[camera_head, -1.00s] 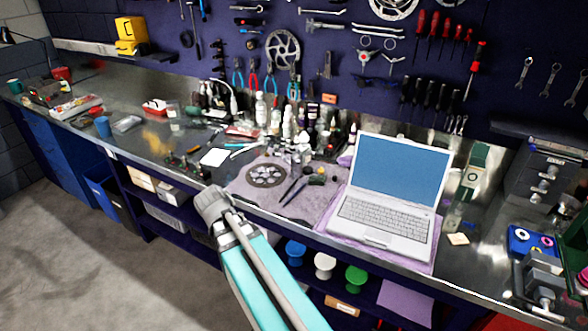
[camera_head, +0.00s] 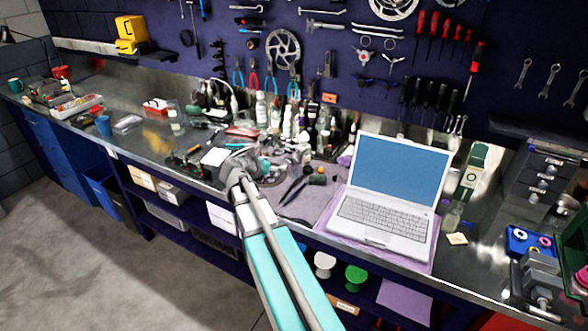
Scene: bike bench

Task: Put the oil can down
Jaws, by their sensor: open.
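My gripper (camera_head: 272,166) is over the middle of the bench, above the lilac mat (camera_head: 310,208), at the end of my teal and grey arm. Its fingers are small and blend with the clutter behind them; it is open, and I see nothing held in it. Several bottles (camera_head: 262,108) stand along the back of the bench behind my gripper. I cannot tell which of them, if any, is the oil can. My wrist and gripper hide part of the mat and a round toothed disc on it.
Pliers (camera_head: 293,189) lie on the mat. A white sheet (camera_head: 215,157) lies to the left of my gripper. The bench front near the cup has some bare metal.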

